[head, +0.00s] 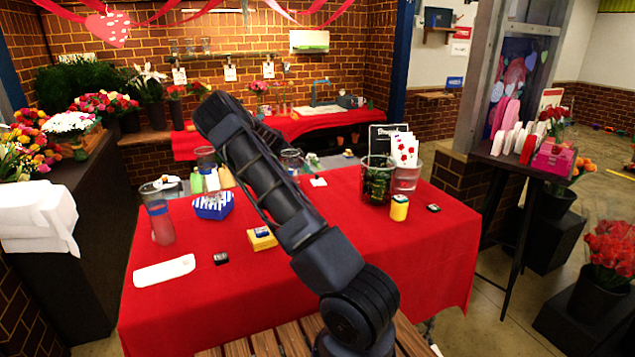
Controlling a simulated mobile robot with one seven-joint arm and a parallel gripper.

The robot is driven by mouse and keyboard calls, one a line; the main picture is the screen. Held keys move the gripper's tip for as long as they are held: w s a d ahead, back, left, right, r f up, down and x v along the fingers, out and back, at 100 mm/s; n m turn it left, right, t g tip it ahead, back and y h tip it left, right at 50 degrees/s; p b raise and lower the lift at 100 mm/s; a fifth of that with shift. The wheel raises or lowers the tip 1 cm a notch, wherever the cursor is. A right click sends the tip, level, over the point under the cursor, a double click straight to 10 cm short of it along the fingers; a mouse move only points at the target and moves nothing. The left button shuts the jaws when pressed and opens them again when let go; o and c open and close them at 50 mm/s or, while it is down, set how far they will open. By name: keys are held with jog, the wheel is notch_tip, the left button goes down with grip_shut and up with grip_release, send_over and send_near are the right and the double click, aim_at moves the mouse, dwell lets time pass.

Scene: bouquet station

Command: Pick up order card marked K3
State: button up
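No card's marking can be read at this size, so I cannot tell which is K3. Small pale cards hang under the rail on the brick back wall: a left one (179,76), a middle one (230,73) and a right one (268,69). A small dark item with a white top (221,258) lies on the red-covered table (420,260). A similar one (433,208) lies at the right, and a small white piece (318,182) lies near the middle. My arm crosses the table toward the upper left. My gripper does not show.
A dark side stand (515,165) is at right. The table's front right is clear.

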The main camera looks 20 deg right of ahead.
aim_at(314, 180)
jog(key=x, duration=0.5)
jog(key=shift+c, duration=0.2)
grip_shut()
